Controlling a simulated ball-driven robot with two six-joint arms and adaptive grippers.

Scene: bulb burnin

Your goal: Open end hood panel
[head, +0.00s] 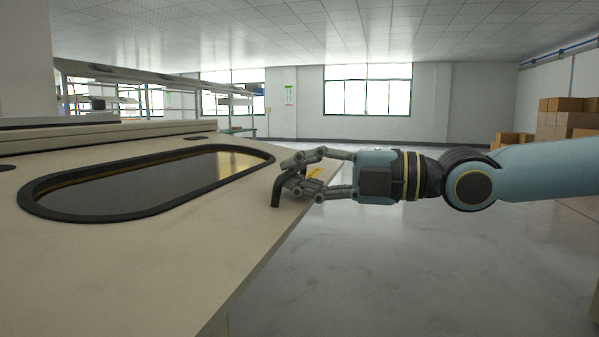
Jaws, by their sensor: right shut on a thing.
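The hood panel (190,235) is a cream, flat cover with a long oval dark window (150,185) in a black rim. It fills the left of the head view. A black handle (276,192) stands up near the panel's right edge. My right gripper (290,178) reaches in from the right and is shut on the handle. Its fingers hide part of the handle. A small yellow patch (314,172) shows between the fingers. My left gripper is not in view.
Stacked cardboard boxes (565,118) stand at the far right. Shelving (150,85) stands behind the panel at the back left. The grey floor (380,270) right of the panel is clear.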

